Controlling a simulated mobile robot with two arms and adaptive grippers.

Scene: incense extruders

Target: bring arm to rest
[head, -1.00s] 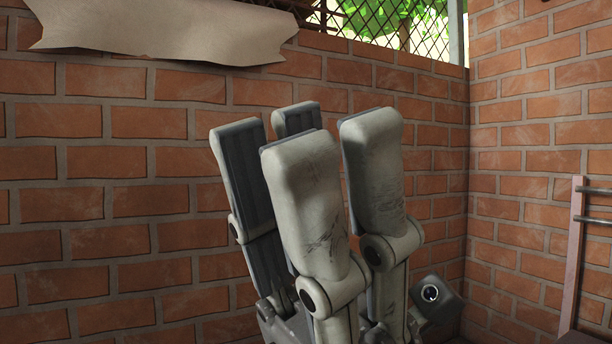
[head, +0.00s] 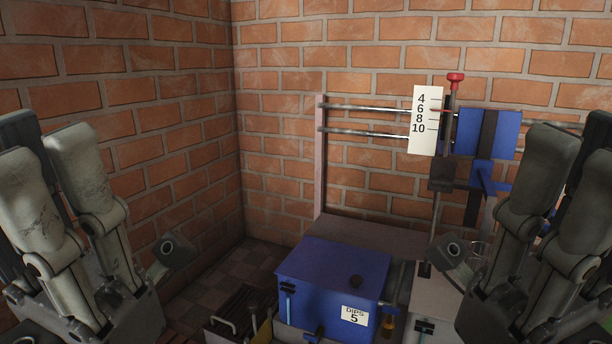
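My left gripper (head: 45,145) stands at the left edge of the head view with its pale, worn fingers pointing up and a dark finger pad behind them. It is partly cut off by the frame edge. It appears open, and I see nothing held in it. My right gripper (head: 572,145) stands at the right edge in a like pose, fingers up, also partly cut off. It appears open, with nothing seen between its fingers. It covers part of the machine behind it.
A blue box (head: 330,285) labelled "DIPS 5" sits low in the middle. Behind it stand metal rails, a white number scale (head: 425,120) with a red knob (head: 455,80) beside it, and a blue block (head: 475,130). Brick walls (head: 160,110) close the corner.

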